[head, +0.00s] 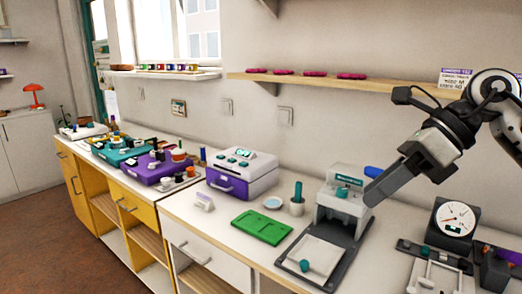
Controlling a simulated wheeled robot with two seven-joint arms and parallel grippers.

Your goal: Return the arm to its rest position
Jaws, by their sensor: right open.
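My right arm comes in from the right edge. My right gripper (375,194) is open and points down and left, in the air over the right part of the counter. It appears in front of the grey and white press-like machine (345,194) in the picture. I cannot tell how far apart they are. I see nothing held in it. A blue part (373,172) shows just behind the fingers. My left gripper is not in view.
A green board (262,227) lies on the white counter (212,226). A purple and white device (241,171) stands behind it. A dial gauge (454,218) and white fixture (440,278) stand at right. Pink items (351,76) lie on the wall shelf (310,80).

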